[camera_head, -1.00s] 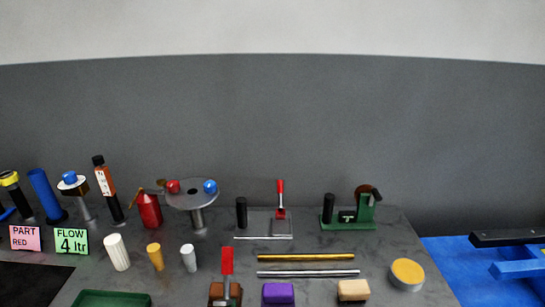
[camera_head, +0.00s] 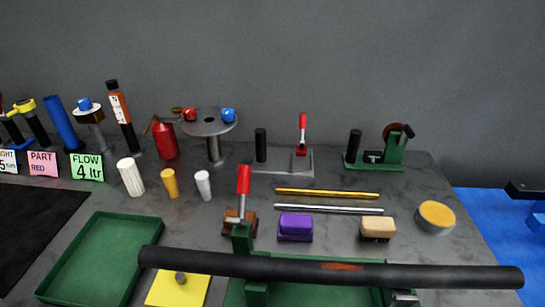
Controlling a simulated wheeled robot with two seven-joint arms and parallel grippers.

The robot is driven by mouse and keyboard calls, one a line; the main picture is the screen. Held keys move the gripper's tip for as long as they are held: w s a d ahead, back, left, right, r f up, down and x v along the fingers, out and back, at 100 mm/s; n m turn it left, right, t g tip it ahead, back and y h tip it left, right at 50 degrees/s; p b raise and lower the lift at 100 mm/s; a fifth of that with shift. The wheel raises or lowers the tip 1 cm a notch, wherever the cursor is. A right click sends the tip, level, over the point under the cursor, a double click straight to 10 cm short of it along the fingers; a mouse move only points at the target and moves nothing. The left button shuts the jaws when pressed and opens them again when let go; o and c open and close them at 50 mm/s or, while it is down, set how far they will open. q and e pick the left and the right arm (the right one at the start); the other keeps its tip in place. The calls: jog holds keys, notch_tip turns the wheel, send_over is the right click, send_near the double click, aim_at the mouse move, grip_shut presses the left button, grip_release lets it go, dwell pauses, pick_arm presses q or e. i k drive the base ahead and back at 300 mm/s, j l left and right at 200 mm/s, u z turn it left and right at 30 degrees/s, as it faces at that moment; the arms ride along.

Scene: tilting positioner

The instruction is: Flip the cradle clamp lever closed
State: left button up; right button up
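A long dark pipe (camera_head: 450,275) with a rust-coloured patch lies across the front of the table. It rests over a green cradle fixture (camera_head: 241,237), whose lower part is cut by the bottom edge. A red-handled lever (camera_head: 243,180) with a metal stem stands upright at the cradle's left post, behind the pipe. It appears raised, not folded over the pipe. A metal piece (camera_head: 403,297) shows at the cradle's right end under the pipe. Neither of my grippers is in view.
A second red lever (camera_head: 303,128) stands on a metal plate at the back. A brown block (camera_head: 231,222), a purple brush (camera_head: 295,230) and a tan brush (camera_head: 377,230) sit behind the pipe. A green tray (camera_head: 148,233) and a yellow plate (camera_head: 165,292) are at left front.

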aim_at(244, 173)
jog(key=k+u, duration=0.1)
jog(key=u, duration=0.3)
jog(key=k+j+u, duration=0.1)
jog(key=u, duration=0.3)
jog(key=k+j+u, duration=0.1)
jog(key=u, duration=0.3)
